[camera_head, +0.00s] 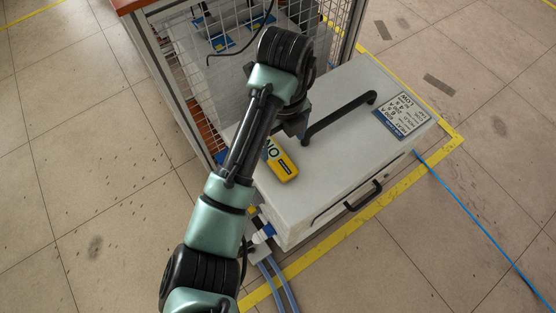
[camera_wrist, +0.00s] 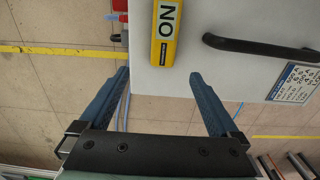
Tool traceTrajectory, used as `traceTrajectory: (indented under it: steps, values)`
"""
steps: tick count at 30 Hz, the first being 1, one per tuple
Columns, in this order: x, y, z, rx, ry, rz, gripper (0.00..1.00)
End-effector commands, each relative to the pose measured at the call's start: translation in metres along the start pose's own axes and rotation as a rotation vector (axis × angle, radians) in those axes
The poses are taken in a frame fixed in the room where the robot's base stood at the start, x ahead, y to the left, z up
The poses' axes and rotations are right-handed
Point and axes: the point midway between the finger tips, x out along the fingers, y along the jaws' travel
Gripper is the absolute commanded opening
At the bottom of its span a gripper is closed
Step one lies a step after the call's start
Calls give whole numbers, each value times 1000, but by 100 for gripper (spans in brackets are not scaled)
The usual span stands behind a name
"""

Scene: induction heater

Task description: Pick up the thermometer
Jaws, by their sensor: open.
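No object that I can clearly identify as a thermometer shows. A yellow block (camera_head: 281,163) with a white face reading "ON" lies on the white top of the heater cabinet (camera_head: 335,165). I cannot tell whether this block is the thermometer. In the wrist view, the yellow block (camera_wrist: 164,38) appears beyond the fingertips, roughly in line with the gap between them. My gripper (camera_wrist: 159,74) is open with nothing between its fingers. In the head view my gripper (camera_head: 293,126) is partly hidden by my arm, above the cabinet beside the block.
A black bar handle (camera_head: 340,118) rises from the cabinet top, right of the block. A printed sign (camera_head: 405,115) lies at the right end. A wire mesh cage (camera_head: 325,40) stands behind. Blue hoses (camera_head: 278,285) run down at the front left corner; a blue cable (camera_head: 480,220) crosses the floor.

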Motion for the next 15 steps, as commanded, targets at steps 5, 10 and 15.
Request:
traceTrajectory:
  steps: [5, 10, 15]
  values:
    - [38, 0, 0, -3, 1, 0, 98]
    - [62, -1, 0, -2, 0, -2, 98]
    - [70, -2, 1, -3, -3, -4, 98]
